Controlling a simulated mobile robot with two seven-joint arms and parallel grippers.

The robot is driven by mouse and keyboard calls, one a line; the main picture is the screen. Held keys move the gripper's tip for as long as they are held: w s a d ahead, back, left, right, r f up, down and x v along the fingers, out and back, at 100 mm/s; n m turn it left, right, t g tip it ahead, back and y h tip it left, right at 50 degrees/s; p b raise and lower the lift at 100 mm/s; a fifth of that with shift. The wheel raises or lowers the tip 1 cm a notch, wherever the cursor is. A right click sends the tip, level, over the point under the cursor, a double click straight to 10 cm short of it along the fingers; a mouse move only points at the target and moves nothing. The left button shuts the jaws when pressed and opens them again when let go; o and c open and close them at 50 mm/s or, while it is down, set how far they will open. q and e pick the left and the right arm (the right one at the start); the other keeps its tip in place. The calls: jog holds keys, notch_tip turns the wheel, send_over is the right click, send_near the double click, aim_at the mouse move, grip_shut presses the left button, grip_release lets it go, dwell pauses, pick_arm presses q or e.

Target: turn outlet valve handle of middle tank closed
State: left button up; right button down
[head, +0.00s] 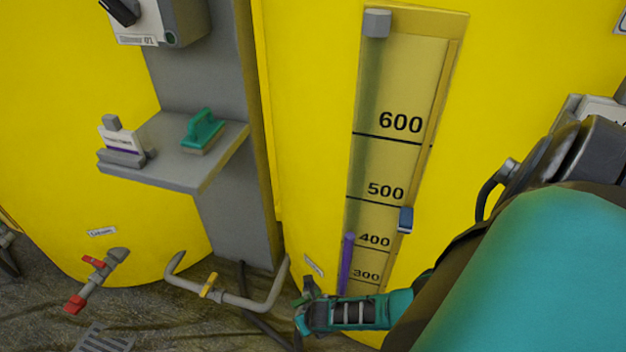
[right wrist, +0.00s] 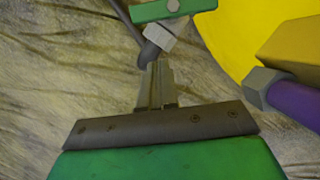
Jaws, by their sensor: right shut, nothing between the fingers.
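A green bar handle (right wrist: 160,10) with a grey bolt head shows at the top of the right wrist view, cut by the frame edge. Grey pipe fittings (right wrist: 168,38) lie just below it. My right gripper (right wrist: 158,68) is shut and empty, with its fingertips just below the fittings in that picture; I cannot tell whether they touch. In the head view my right gripper (head: 304,300) reaches low in front of the yellow tank (head: 310,130) with the level gauge, and it largely hides the valve there. My left gripper is not in view.
The level gauge (head: 400,160) and its purple tube (right wrist: 295,108) stand close to the right of my right gripper. A grey pipe with a yellow handle (head: 208,285) and a red-handled valve (head: 94,263) lie to the left. A grey shelf (head: 215,165) holds a green brush (head: 203,132).

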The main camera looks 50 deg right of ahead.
aim_at(306, 301)
jog(key=shift+w+d+r+b, duration=0.1)
jog(key=shift+w+d+b, duration=0.2)
jog(key=shift+w, duration=0.65)
jog(key=shift+w+d+r+b, duration=0.15)
jog(key=shift+w+d, duration=0.15)
jog(key=shift+w, duration=0.65)
jog(key=shift+m+h, duration=0.3)
jog(key=shift+m, duration=0.4)
jog(key=shift+w+a+m+p, duration=0.15)
jog(key=shift+m+p, duration=0.2)
jog(key=shift+m, duration=0.25)
